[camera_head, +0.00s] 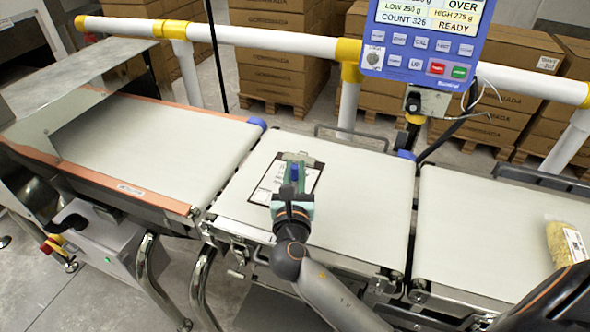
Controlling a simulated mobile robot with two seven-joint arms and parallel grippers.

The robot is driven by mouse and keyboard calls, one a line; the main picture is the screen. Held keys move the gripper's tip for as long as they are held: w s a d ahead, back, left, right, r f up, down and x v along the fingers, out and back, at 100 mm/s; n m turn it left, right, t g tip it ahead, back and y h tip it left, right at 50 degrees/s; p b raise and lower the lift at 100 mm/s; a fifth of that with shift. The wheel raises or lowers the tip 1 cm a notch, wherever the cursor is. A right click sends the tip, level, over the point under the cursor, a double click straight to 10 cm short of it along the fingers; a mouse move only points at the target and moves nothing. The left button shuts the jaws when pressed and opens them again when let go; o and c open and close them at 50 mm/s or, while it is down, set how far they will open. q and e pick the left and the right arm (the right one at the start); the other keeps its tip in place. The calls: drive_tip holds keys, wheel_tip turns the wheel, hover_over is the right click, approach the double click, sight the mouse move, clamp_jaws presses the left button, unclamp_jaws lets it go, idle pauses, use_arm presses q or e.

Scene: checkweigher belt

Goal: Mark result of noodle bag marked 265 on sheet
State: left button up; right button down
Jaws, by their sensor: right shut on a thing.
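The sheet (269,183) is a white page with a dark border, lying on the middle belt; my gripper hides part of it. My right gripper (295,162) is over the sheet, shut on a slim blue thing that looks like a pen (294,172). I cannot tell whether its tip touches the paper. A noodle bag (560,245), yellowish with a white label, lies on the right belt at the picture's right edge; its number is too small to read. The display (430,22) shows OVER, LOW 250 g, HIGH 275 g, COUNT 326 and READY; its top line is cut off. My left gripper is out of view.
The left belt (150,145) with orange side rails and the right belt (480,235) are mostly bare. A white and yellow guard rail (265,38) runs behind the belts. Stacked cartons (275,60) stand beyond it. A metal cover (75,80) is at the far left.

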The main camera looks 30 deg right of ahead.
drive_tip(key=shift+f, duration=0.55)
idle(0.7)
wheel_tip(320, 180, up, 7)
drive_tip(key=p, duration=0.7)
drive_tip(key=shift+p, duration=0.4)
drive_tip(key=shift+r, duration=0.1)
idle(0.3)
